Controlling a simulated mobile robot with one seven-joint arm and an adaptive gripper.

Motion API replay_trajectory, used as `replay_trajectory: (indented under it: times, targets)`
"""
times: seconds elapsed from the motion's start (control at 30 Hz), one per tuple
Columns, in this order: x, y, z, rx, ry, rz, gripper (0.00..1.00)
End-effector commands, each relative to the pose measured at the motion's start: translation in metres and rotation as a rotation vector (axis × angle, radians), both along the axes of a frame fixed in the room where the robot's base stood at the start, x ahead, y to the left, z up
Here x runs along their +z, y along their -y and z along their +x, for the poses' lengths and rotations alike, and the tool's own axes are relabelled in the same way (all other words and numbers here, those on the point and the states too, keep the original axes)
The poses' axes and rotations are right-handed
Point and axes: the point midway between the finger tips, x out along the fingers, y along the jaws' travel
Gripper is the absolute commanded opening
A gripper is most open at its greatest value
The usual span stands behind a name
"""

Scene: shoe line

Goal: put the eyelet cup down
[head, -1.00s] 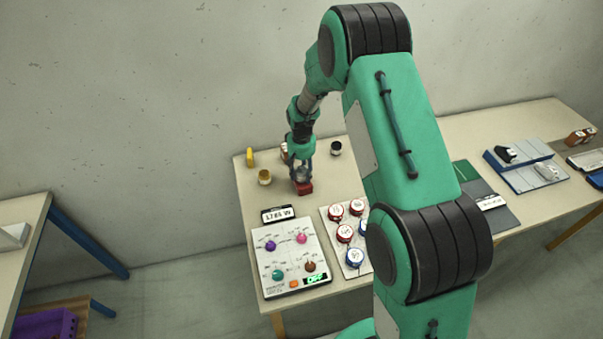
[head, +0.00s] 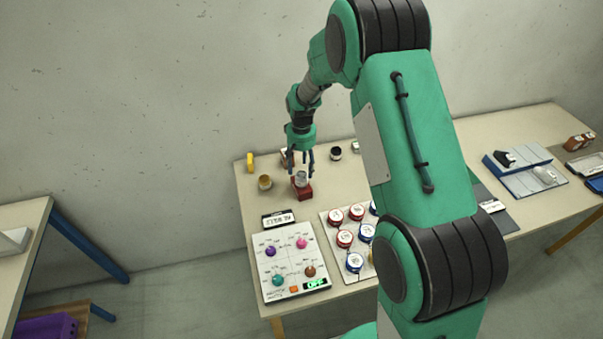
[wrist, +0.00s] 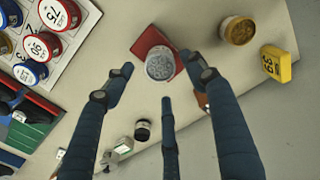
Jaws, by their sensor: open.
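The eyelet cup (head: 301,178) is a small clear-grey cup of small pieces. It stands on a red block-like stand (head: 303,191) near the table's back left. In the wrist view the cup (wrist: 160,64) sits on the red stand (wrist: 146,43), beyond the spread fingers. My gripper (head: 301,168) is open and above the cup, with nothing between its fingers; in the wrist view the fingers (wrist: 163,88) are wide apart and clear of the cup.
A yellow-brown jar (head: 265,182), a yellow number tag (head: 250,161) and a dark jar (head: 336,153) stand nearby. In front are a display (head: 278,219), a knob panel (head: 290,262) and a board of red and blue round containers (head: 345,238). Bare table lies right of the stand.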

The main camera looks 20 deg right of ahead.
Motion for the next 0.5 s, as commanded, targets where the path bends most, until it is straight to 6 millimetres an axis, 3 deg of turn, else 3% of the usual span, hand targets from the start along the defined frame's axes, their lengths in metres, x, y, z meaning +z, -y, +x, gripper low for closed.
replay_trajectory:
  times: [0.2,0.5]
  targets:
    - [0.035,0.000,0.000,0.000,0.002,0.000,0.56]
    - [0.054,0.000,0.000,0.000,0.000,0.000,0.56]
